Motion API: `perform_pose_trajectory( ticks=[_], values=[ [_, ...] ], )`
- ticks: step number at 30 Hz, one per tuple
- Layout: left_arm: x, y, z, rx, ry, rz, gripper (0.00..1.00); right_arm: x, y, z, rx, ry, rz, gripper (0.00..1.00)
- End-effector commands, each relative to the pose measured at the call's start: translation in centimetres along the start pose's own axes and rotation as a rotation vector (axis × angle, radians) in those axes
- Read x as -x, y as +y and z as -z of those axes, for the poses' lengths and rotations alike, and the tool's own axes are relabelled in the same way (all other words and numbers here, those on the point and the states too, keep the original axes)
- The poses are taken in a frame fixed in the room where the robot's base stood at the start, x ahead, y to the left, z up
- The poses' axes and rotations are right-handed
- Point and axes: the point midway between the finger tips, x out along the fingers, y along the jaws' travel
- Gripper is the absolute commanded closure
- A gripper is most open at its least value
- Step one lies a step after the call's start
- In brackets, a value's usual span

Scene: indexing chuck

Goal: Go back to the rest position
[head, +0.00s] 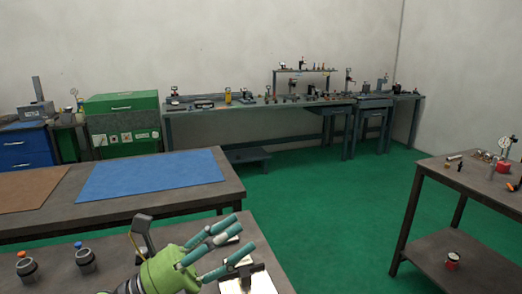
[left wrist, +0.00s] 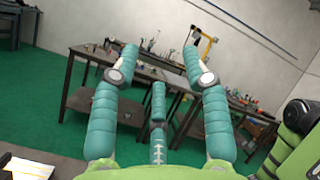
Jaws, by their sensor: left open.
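My left gripper (head: 226,244) is in the lower middle of the head view, above the near table (head: 110,265). It has a green palm and teal fingers, which are spread apart with nothing between them. In the left wrist view the open fingers (left wrist: 160,75) point out across the room, toward distant tables. My right gripper is not in view. A dark block with a pale top (head: 250,280) lies just below the fingers in the head view, partly hidden; I cannot tell if they touch it.
Two dark cups with orange and blue tops (head: 27,268) (head: 85,260) stand on the near table at left. Behind is a table with a blue mat (head: 150,174). A work table (head: 470,190) stands at right. Green floor (head: 320,220) lies open between.

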Motion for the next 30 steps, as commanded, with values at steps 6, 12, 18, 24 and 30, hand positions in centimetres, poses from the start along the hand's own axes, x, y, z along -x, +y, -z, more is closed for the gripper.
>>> perform_pose_trajectory(
  ticks=[6,12,18,24,30],
  values=[
    [6.5,6.2,-4.8,0.552,-0.642,-0.127,0.54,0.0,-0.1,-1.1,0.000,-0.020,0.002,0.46],
    [17.6,14.5,-1.0,1.035,-1.188,-0.372,0.54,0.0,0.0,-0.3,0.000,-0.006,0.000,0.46],
    [27.1,18.1,9.0,1.394,-1.604,-0.668,0.54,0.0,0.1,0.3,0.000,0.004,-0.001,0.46],
    [32.2,17.2,17.4,1.596,-1.849,-0.909,0.54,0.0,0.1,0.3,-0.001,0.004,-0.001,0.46],
    [35.2,14.8,24.0,1.730,-2.019,-1.125,0.54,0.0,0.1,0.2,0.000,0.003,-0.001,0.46]
  ],
)
